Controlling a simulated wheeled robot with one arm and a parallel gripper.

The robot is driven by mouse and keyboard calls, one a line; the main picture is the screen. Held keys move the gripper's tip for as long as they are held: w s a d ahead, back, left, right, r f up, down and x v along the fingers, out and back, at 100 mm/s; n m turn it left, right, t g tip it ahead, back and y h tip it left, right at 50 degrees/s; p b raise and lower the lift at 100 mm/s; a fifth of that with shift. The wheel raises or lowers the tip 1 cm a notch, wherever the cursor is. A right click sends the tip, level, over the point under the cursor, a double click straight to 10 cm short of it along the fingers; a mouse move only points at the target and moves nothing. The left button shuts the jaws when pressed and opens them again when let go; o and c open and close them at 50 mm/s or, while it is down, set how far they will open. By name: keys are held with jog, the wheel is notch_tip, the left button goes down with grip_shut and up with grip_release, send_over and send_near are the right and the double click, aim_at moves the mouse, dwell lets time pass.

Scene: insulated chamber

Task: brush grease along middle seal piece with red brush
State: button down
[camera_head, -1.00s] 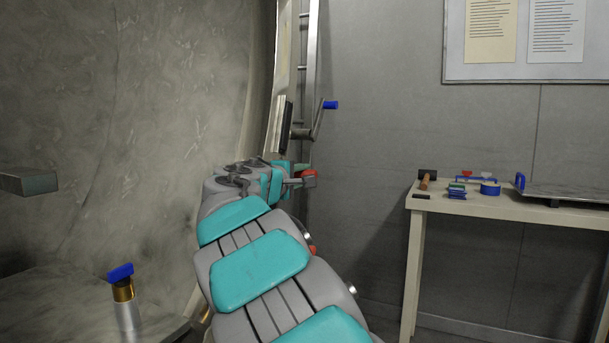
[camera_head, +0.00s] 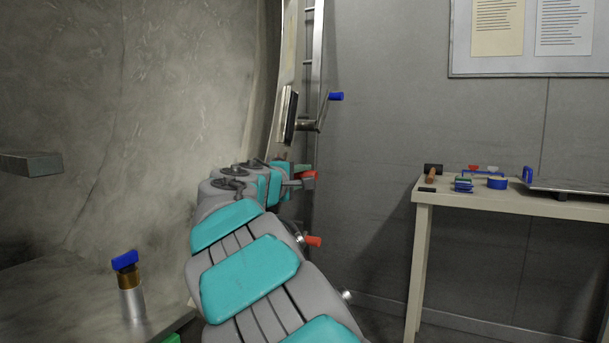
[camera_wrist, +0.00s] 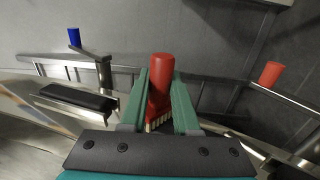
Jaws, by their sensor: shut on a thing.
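My gripper (camera_wrist: 160,95) has green fingers closed on the red brush (camera_wrist: 160,70), whose pale bristles show between the fingers in the wrist view. In the head view the red brush (camera_head: 308,175) shows small at the arm's far end, beside the chamber's rim. A dark rectangular pad (camera_head: 288,115) sits on the pale rim strip above the gripper; it shows left of the fingers in the wrist view (camera_wrist: 75,98). I cannot tell whether this pad or the strip is the middle seal piece. Bristle contact with either cannot be made out.
A blue-handled crank (camera_head: 335,97) juts from the rim near the pad. A red-handled lever (camera_head: 313,241) stands right of my arm. A table (camera_head: 480,205) with tools is at right.

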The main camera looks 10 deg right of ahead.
jog(key=s+a+f+b, duration=0.2)
jog(key=f+b, duration=0.4)
jog(key=f, duration=0.3)
jog(key=shift+v, duration=0.9)
jog(key=shift+d, duration=0.15)
jog(key=shift+w+d+r+p, duration=0.55)
jog(key=shift+w+r+p, duration=0.25)
jog(key=shift+r+p, duration=1)
jog(key=shift+w+d+r+p, duration=0.65)
jog(key=shift+r+p, duration=0.85)
jog(key=shift+r, duration=0.55)
jog(key=shift+w+d+r+p, duration=0.45)
jog(key=shift+w+r+p, duration=0.45)
jog(key=shift+r+p, duration=0.9)
jog(key=shift+b, duration=0.3)
jog(key=shift+s+d+b, duration=0.3)
jog(key=shift+s+d, duration=0.35)
jog(key=shift+d, duration=0.3)
jog(key=shift+s+d+b, duration=0.2)
jog(key=shift+s+d, duration=0.35)
jog(key=shift+d, duration=0.2)
jog(key=shift+s+d+b, duration=0.15)
jog(key=shift+s+d, duration=0.4)
jog(key=shift+d, duration=0.2)
jog(key=shift+d, duration=0.1)
